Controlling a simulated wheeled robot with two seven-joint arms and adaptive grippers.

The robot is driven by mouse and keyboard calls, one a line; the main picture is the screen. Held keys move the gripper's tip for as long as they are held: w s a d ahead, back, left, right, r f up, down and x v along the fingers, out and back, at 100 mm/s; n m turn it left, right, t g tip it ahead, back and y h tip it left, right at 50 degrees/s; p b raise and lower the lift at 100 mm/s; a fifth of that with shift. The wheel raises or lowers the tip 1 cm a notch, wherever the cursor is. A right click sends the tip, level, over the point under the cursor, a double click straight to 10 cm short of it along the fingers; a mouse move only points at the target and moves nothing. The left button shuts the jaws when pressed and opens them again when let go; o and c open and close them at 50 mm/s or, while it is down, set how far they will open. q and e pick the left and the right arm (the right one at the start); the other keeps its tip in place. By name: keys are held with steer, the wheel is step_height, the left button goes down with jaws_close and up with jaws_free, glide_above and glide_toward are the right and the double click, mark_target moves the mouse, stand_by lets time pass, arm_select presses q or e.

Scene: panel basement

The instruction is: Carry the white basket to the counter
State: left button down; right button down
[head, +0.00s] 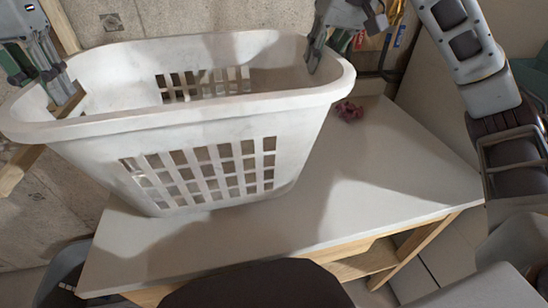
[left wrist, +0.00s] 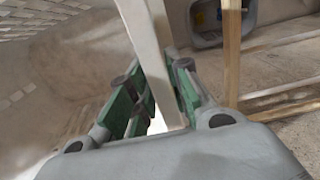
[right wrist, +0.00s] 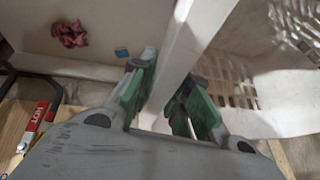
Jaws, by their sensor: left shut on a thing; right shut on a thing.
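The white basket (head: 205,120) is a large laundry basket with slotted sides, upright over the white counter (head: 400,160) in the head view. I cannot tell whether its base touches the counter top. My left gripper (head: 62,100) is shut on the basket's left rim; the left wrist view shows the rim (left wrist: 160,60) between its fingers (left wrist: 160,100). My right gripper (head: 314,55) is shut on the far right part of the rim; the right wrist view shows the rim (right wrist: 185,45) between its fingers (right wrist: 163,100). The basket looks empty.
A crumpled dark red item (head: 349,111) lies on the counter right of the basket. The counter's right part is mostly clear. Wooden framing (head: 375,265) stands beneath the top.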

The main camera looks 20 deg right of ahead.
arm_select(q)
steer(key=shift+a+f+b, duration=0.15)
steer(key=shift+f+b, duration=0.5)
steer(key=shift+f, duration=0.05)
arm_select(e)
steer(key=shift+d+f, duration=0.15)
steer(key=shift+f, duration=0.55)
arm_select(q)
steer(key=c, duration=1.6)
jaws_free()
arm_select(e)
steer(key=c, duration=1.6)
jaws_free()
steer(key=shift+c, duration=0.2)
arm_select(q)
steer(key=shift+o, duration=1.4)
arm_select(e)
steer(key=shift+o, duration=1.4)
arm_select(q)
steer(key=shift+r, duration=0.25)
steer(key=shift+r, duration=5.8)
arm_select(e)
steer(key=shift+r, duration=0.15)
steer(key=v, duration=1.1)
steer(key=shift+s+r, duration=0.15)
steer(key=shift+r, duration=0.15)
